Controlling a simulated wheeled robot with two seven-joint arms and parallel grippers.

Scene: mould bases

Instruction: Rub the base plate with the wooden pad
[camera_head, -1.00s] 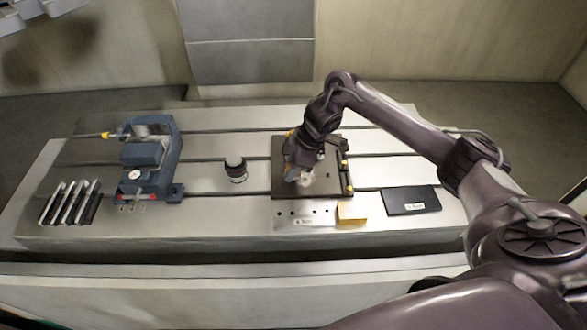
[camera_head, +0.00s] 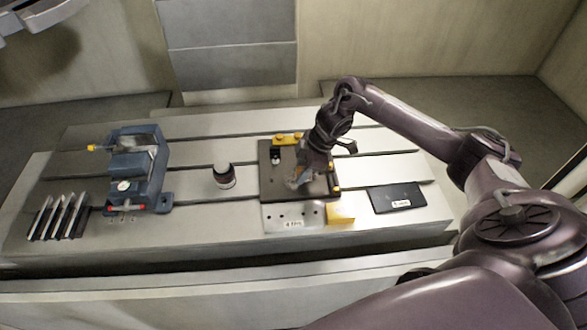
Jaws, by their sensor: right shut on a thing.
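The dark base plate (camera_head: 270,187) lies flat on the slotted metal table, right of centre. Yellow pieces sit along its back and right edges. My right gripper (camera_head: 297,182) comes down over the middle of the plate, pointing down. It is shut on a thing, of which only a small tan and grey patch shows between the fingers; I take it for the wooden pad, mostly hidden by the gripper. Whether it touches the plate is too small to tell.
A blue-grey vise (camera_head: 133,170) and several upright metal plates (camera_head: 60,217) stand at left. A dark round cylinder (camera_head: 223,176) stands left of the plate. In front lie a perforated metal strip (camera_head: 292,217) and a yellow block (camera_head: 341,213); a black labelled plate (camera_head: 397,198) lies right.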

